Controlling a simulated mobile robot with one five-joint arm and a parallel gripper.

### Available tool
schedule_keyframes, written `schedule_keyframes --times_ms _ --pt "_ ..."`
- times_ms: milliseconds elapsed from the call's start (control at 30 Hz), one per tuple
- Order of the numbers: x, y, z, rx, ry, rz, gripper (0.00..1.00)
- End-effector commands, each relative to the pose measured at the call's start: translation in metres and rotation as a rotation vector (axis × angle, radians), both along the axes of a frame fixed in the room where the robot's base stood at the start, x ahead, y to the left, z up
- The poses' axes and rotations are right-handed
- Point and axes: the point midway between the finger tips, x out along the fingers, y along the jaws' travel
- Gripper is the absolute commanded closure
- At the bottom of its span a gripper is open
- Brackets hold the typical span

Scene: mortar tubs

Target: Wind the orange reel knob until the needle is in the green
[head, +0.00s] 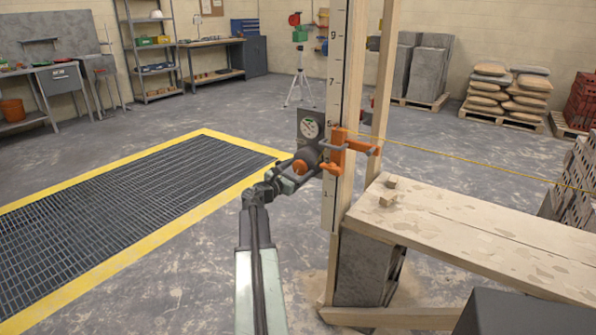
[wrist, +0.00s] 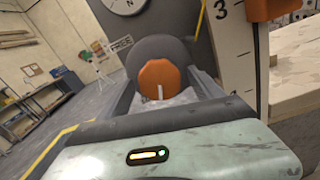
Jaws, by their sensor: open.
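The orange reel knob (head: 300,167) sits on the front of a dark round reel (head: 306,155), fixed by the marked post. In the wrist view the knob (wrist: 160,79) with a pale line on it lies ahead, between the fingers of my gripper (wrist: 164,88). My gripper (head: 297,175) is open around the knob; I cannot tell whether either finger touches it. The round white dial (head: 310,128) is on a dark plate above the reel. Its needle is too small to read, and only the dial's lower part (wrist: 124,3) shows in the wrist view.
An orange clamp (head: 338,150) grips the numbered post (head: 335,90) right beside the reel. A yellow line (head: 470,166) runs from there to the right. A plank bench (head: 470,235) stands close at the right. Floor beside the grating (head: 120,210) is clear.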

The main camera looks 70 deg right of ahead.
Motion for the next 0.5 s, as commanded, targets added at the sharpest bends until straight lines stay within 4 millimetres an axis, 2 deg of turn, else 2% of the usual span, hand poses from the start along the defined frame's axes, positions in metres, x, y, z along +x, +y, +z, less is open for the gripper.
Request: schedule_keyframes --times_ms 67,267,400,500 --pt "-0.0010 -0.0058 0.0000 0.000 0.000 0.000 0.24" --pt "-0.0012 -0.0052 -0.0001 0.000 -0.001 0.000 0.24" --pt "-0.0009 -0.0049 -0.0001 0.001 -0.001 0.001 0.63" --pt "-0.0006 -0.0049 -0.0001 0.001 -0.001 0.001 0.87"
